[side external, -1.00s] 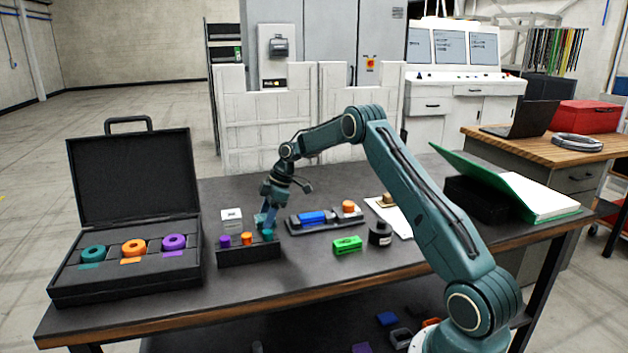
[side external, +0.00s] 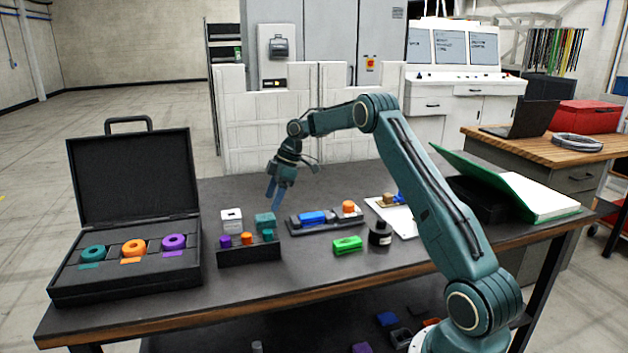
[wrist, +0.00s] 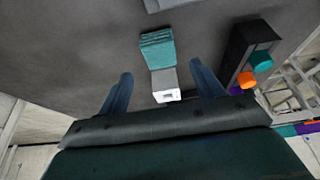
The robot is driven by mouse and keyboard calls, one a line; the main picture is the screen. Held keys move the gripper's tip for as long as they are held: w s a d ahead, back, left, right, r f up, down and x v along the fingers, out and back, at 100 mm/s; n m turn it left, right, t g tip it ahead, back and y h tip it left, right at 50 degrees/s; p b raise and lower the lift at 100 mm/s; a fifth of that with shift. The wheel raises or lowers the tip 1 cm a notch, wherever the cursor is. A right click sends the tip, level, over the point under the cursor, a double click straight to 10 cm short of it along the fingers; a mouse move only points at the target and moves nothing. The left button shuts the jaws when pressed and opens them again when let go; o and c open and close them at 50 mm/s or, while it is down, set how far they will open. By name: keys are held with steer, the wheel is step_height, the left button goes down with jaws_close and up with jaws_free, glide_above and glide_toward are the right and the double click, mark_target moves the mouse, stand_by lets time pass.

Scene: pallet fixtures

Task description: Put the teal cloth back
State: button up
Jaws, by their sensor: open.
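The teal cloth (side external: 265,221) lies as a small folded stack on the dark table, just behind the small black rack, with the white box to its left. It also shows in the wrist view (wrist: 157,50) as a folded teal pad, beyond the fingertips and beside the white box. My gripper (side external: 276,198) is above and slightly right of the cloth, apart from it. In the wrist view my gripper (wrist: 160,75) has its two blue fingers spread wide with nothing held between them.
A black rack (side external: 249,256) with purple, orange and teal pegs stands in front of the cloth. A white box (side external: 231,219), a tray with a blue block (side external: 312,217) and a green block (side external: 347,244) are nearby. An open black case (side external: 125,287) stands at left.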

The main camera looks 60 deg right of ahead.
steer(key=v, duration=0.6)
stand_by(0.6)
steer(key=s+a+r+m+h, duration=0.1)
steer(key=s+a+r, duration=0.35)
steer(key=a, duration=0.25)
steer(key=s+a+r+m+t, duration=0.1)
steer(key=s+a+r+m, duration=0.15)
steer(key=a+r, duration=0.35)
steer(key=s+a+r+m+h, duration=0.1)
steer(key=s+a+r, duration=0.35)
steer(key=a, duration=0.35)
steer(key=s+a+f+m, duration=0.2)
steer(key=s+a+f, duration=0.1)
steer(key=s, duration=0.8)
steer(key=s+a+f+m+t+h, duration=0.1)
steer(key=s+a+f+m, duration=0.1)
steer(key=s, duration=1)
steer(key=shift+s+a+f, duration=0.25)
steer(key=shift+a+f, duration=0.15)
steer(key=shift+a, duration=0.45)
